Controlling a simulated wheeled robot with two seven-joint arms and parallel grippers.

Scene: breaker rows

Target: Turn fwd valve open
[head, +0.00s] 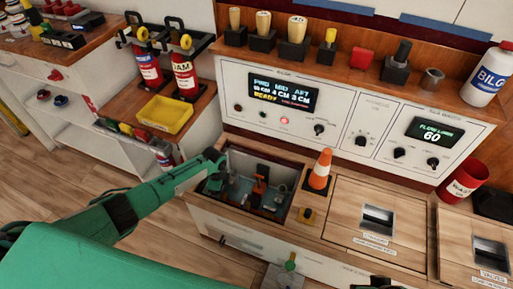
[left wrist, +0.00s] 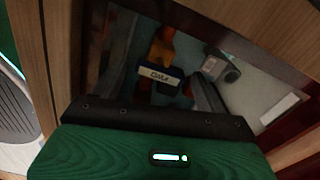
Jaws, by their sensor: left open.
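An open compartment (head: 292,222) in the wooden counter holds an orange upright handle (head: 260,182) and several small fittings. No label that I can read marks the fwd valve. My left arm reaches in from the left, with the left gripper (head: 217,184) low at the compartment's left side. In the left wrist view my left gripper (left wrist: 165,95) is open. A dark block with a white label (left wrist: 157,75) and an orange part (left wrist: 162,48) show between or beyond the fingers; contact cannot be told. The right gripper is not seen.
An orange-white cone (head: 320,171) stands right of the compartment. Wooden hatches (head: 350,205) lie farther right. The control panel (head: 340,120) rises behind, its display (head: 283,91) listing FWD, MID and AFT. A yellow tray (head: 164,115) sits back left. A green-knobbed lever (head: 290,262) is in front.

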